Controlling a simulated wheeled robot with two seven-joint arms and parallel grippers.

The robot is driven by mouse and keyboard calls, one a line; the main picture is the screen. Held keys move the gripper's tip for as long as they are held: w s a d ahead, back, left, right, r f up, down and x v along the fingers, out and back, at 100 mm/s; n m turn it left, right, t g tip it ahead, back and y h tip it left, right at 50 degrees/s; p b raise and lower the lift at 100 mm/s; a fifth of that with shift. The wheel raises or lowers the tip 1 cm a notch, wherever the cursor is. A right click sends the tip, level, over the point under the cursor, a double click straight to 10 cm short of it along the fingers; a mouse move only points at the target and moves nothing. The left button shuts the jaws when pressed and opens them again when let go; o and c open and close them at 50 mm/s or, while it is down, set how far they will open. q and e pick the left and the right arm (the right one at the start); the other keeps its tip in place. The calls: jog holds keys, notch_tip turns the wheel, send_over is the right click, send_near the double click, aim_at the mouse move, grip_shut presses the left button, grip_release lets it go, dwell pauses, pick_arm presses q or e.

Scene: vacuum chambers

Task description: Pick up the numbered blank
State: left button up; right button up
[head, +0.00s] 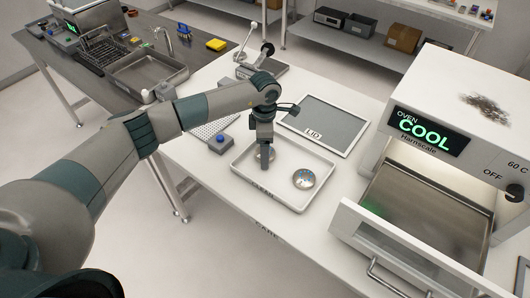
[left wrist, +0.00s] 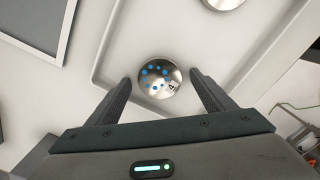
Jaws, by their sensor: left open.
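A round metal blank (left wrist: 160,78) with a ring of blue dots and a small dark mark, apparently a 4, lies in the white tray (head: 240,178). In the left wrist view it sits between the fingertips of my left gripper (left wrist: 160,76), which is open and points down over it. In the head view the gripper (head: 265,147) partly hides this blank (head: 258,154). A second round metal blank (head: 304,179), with bluish marks, lies to its right in the tray and is cut off at the top of the left wrist view (left wrist: 224,2). My right gripper is out of view.
A grey panel labelled LID (head: 328,123) lies behind the tray. The oven (head: 455,115), reading COOL, stands at right with its drawer (head: 375,248) pulled out. A perforated plate (head: 212,128) with a blue knob lies left of the tray.

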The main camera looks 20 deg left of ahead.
pick_arm(q)
jog(key=shift+c, duration=0.6)
jog(key=c, duration=1.4)
jog(key=shift+w+r, duration=0.1)
jog(key=shift+r, duration=0.05)
jog(key=shift+c, duration=0.2)
jog(key=shift+r+b, duration=0.5)
jog(key=r+b, duration=0.1)
jog(key=d+r+b, duration=0.1)
jog(key=r, duration=0.1)
jog(key=s+d+r+b, duration=0.1)
jog(key=d+r+b, duration=0.4)
jog(key=d, duration=0.5)
jog(key=shift+s+d+r, duration=0.25)
jog(key=shift+d+r, duration=0.05)
jog(key=shift+r, duration=0.65)
